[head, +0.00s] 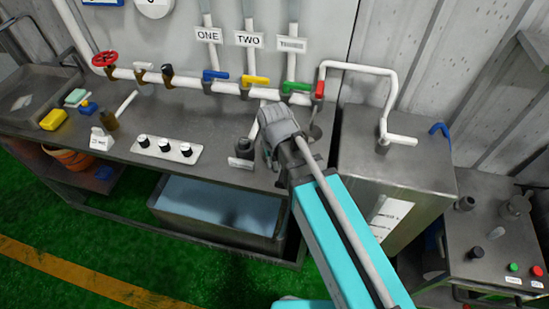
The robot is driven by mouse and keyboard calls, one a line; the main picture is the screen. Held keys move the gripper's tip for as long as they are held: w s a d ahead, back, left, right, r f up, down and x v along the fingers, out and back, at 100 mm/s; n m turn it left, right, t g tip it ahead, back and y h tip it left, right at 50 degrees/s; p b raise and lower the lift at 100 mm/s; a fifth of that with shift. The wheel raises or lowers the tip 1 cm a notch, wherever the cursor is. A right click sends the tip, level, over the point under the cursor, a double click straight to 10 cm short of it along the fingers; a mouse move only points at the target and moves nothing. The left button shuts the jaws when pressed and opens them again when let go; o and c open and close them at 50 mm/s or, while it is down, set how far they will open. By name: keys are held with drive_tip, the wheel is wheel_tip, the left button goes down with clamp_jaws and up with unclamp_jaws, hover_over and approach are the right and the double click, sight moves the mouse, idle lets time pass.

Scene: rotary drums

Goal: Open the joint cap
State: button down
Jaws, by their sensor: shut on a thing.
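My gripper (270,150) is at the end of the turquoise and grey arm, low over the grey bench, just left of the metal box. Its fingertips are mostly hidden behind my wrist. A dark grey joint fitting (244,148) with a white pipe stub (256,124) stands on the bench at the gripper's left side, behind a small label (240,163). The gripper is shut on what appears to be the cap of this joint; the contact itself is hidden. A similar brown joint (109,119) with a slanted white pipe stands farther left on the bench.
A white pipe with blue, yellow, green and red valve handles (215,76) runs along the back wall. A metal box (395,165) stands close to the right of my arm. A knob panel (165,150) lies left, and a blue-lined tub (220,205) is below.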

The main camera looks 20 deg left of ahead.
drive_tip(key=shift+s+d, duration=0.15)
drive_tip(key=shift+s, duration=0.05)
drive_tip(key=c, duration=0.6)
unclamp_jaws()
drive_tip(key=shift+o, duration=0.2)
drive_tip(key=shift+w, duration=0.1)
drive_tip(key=shift+r, duration=0.2)
